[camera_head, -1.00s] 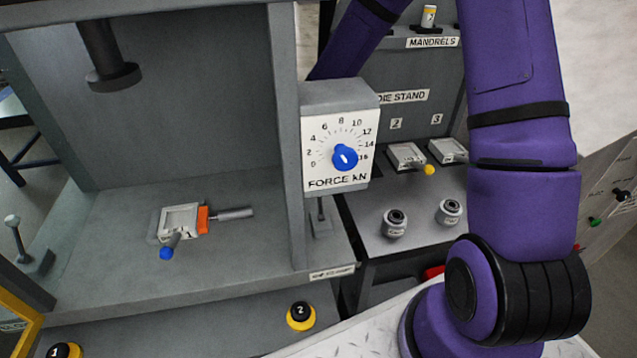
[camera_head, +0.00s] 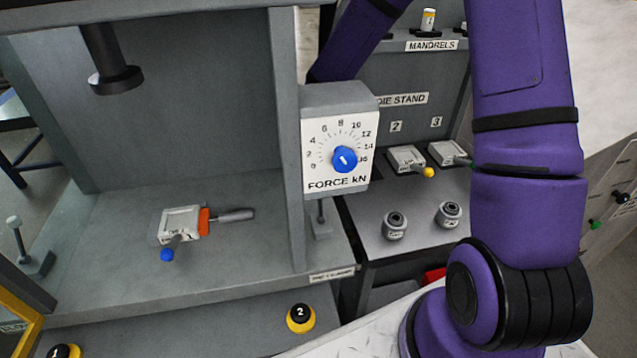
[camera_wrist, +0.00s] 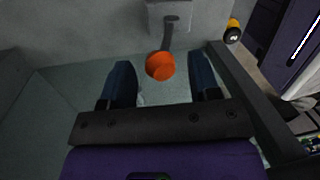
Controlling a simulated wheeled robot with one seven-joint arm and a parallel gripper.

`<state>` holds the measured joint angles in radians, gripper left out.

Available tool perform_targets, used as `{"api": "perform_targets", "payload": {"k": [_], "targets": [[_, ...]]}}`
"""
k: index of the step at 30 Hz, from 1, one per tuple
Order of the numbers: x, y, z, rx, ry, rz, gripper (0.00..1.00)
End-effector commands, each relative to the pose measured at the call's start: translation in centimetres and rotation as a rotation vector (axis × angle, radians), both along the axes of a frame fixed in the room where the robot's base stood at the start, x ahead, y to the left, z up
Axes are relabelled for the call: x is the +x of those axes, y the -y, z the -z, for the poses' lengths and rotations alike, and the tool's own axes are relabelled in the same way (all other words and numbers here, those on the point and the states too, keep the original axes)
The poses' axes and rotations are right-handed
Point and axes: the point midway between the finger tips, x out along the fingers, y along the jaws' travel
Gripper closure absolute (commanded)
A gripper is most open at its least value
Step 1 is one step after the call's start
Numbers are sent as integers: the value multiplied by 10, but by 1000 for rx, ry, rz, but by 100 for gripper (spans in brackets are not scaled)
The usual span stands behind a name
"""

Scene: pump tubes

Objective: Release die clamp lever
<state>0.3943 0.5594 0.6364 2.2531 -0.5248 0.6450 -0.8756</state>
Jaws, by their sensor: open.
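The die clamp lever (camera_head: 320,214) is a thin grey post on a small base, just above the clamp label (camera_head: 332,274) on the press bed. Its top is hidden behind the force dial box in the head view. In the wrist view, a grey lever (camera_wrist: 169,33) rises from a grey base and ends in an orange ball knob (camera_wrist: 160,66). My gripper (camera_wrist: 160,74) is open, with dark fingers on either side of the knob in the picture. I cannot tell whether either finger touches it. The head view does not show my gripper.
The force dial box (camera_head: 338,140) hangs by the press column. Die 1 (camera_head: 181,224), with an orange part and blue knob, sits on the press bed. Button 2 (camera_head: 301,317) is at the front. The die stand (camera_head: 420,205) is at right. Another lever (camera_head: 20,240) stands at left.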

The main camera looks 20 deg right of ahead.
Motion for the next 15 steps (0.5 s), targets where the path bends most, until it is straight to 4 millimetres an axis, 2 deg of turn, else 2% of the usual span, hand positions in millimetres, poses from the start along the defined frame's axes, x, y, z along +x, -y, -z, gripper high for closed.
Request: {"api": "perform_targets", "payload": {"k": [9, 15], "targets": [[10, 0, -60, -2, 5, 2, 44], [13, 0, -83, 0, 3, 2, 44]]}}
